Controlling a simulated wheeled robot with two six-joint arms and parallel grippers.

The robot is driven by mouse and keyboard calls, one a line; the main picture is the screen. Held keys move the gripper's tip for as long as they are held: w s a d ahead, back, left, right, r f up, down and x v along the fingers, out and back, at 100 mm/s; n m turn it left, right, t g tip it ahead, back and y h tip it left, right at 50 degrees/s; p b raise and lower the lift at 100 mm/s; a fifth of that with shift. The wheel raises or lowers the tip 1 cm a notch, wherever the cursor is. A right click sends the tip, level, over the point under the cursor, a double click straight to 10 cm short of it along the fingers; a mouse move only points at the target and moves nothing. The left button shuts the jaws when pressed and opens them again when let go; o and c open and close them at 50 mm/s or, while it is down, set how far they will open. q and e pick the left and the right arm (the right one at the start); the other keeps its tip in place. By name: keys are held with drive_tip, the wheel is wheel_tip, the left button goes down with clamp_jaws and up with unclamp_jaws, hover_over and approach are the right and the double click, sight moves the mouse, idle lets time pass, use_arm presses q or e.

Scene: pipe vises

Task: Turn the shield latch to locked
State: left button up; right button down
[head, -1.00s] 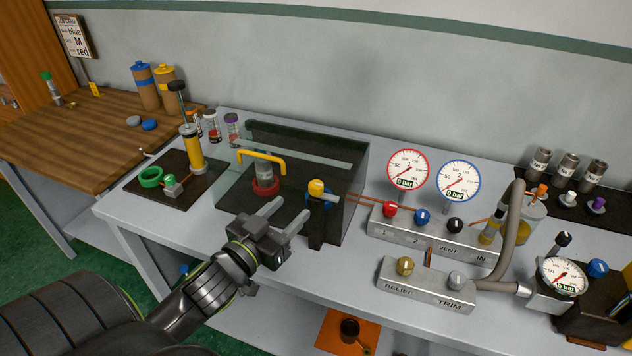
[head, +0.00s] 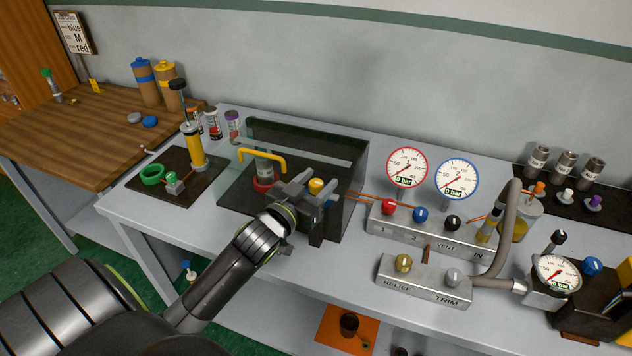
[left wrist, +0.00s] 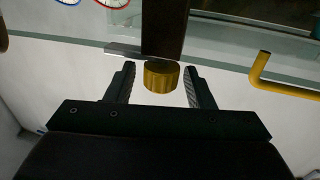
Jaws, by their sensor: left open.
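The shield is a clear box with a yellow handle (head: 262,155) on its front; the handle also shows in the left wrist view (left wrist: 287,88). The latch has a yellow knob (head: 316,186) on a dark post (head: 317,228) at the shield's front right corner. In the left wrist view the knob (left wrist: 161,76) sits between the fingertips, with gaps on both sides. My left gripper (head: 313,187) is open around the knob; it shows in the left wrist view too (left wrist: 160,84). A red ring (head: 262,184) with a clear cylinder stands inside the shield. My right gripper is out of view.
Right of the shield are a valve block (head: 432,235) with two gauges and a relief and trim block (head: 424,282). A hand pump (head: 193,146) on a dark mat stands to the left. The bench front between them is clear.

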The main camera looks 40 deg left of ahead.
use_arm(q)
drive_tip(key=c, duration=0.9)
